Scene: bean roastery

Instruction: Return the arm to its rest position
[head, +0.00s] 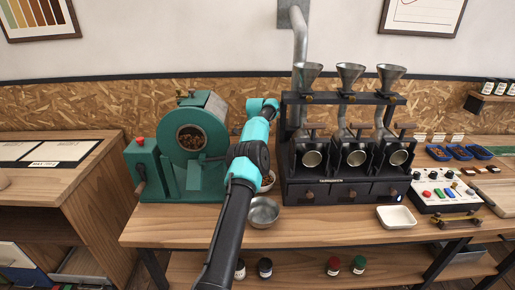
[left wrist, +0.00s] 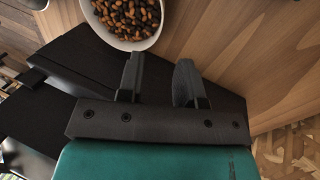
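One teal and black arm of mine (head: 247,160) reaches in from the bottom of the head view, up between the green roaster and the black sample roaster. Its gripper is hidden behind the arm there. In the left wrist view my left gripper (left wrist: 160,82) shows two dark fingers spread apart with nothing between them. A white bowl of dark and brown beans (left wrist: 130,18) lies beyond the fingertips; part of it also shows beside the arm in the head view (head: 268,181). My right gripper is not in view.
The green drum roaster (head: 190,150) stands left of the arm, and the black three-funnel roaster (head: 342,190) close to its right. A steel bowl (head: 263,212) sits at the arm's right. A white tray (head: 396,217) and a control panel (head: 440,193) are farther right.

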